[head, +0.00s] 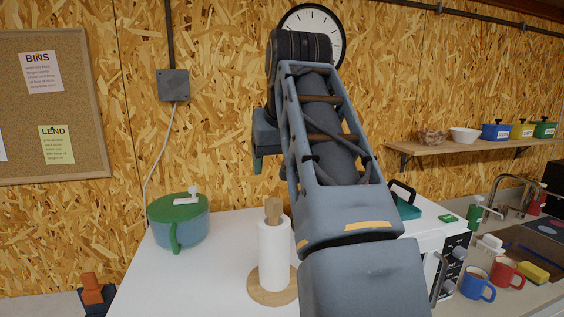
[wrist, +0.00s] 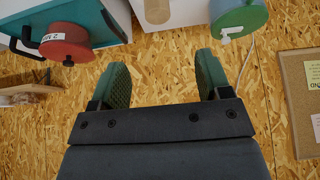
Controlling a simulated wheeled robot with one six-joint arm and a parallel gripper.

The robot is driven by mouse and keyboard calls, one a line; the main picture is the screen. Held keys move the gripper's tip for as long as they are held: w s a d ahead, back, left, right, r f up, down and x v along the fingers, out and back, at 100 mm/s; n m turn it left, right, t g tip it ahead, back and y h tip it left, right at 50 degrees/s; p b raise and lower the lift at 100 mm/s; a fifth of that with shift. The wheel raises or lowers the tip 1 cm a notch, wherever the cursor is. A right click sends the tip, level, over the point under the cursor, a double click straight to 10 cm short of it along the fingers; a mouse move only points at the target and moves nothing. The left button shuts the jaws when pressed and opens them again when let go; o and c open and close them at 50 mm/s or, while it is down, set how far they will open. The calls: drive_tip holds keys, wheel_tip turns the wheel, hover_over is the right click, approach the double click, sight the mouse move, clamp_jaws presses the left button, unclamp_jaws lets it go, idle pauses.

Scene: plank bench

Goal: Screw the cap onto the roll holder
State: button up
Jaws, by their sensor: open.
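The roll holder stands on the white worktop in the head view, with a white paper roll (head: 274,255) around its post and a round wooden base (head: 272,288) below. A wooden piece (head: 273,209) sticks up above the roll; I cannot tell whether it is the post's end or the cap. No separate cap can be made out. My gripper (wrist: 160,75) is open and empty, its green-padded fingers apart with the chipboard wall behind them. In the head view one green finger shows left of my arm, above the holder. My arm hides part of the worktop.
A teal pot (head: 178,226) with green lid stands left of the holder. A teal box (head: 408,210) with black handle is to the right. Mugs (head: 477,284) and a sink lie farther right. A red lidded thing (wrist: 66,42) shows in the wrist view.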

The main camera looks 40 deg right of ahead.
sight(273, 201)
drive_tip(key=b+x, duration=0.1)
drive_tip(key=x, duration=1.2)
drive_tip(key=shift+d, duration=0.2)
drive_tip(key=shift+c, duration=0.2)
drive_tip(key=c, duration=1)
drive_tip(key=shift+f+m+g+h, duration=0.1)
drive_tip(key=shift+m+g+h, duration=0.4)
drive_tip(key=shift+m, duration=1)
drive_tip(key=shift+c, duration=0.2)
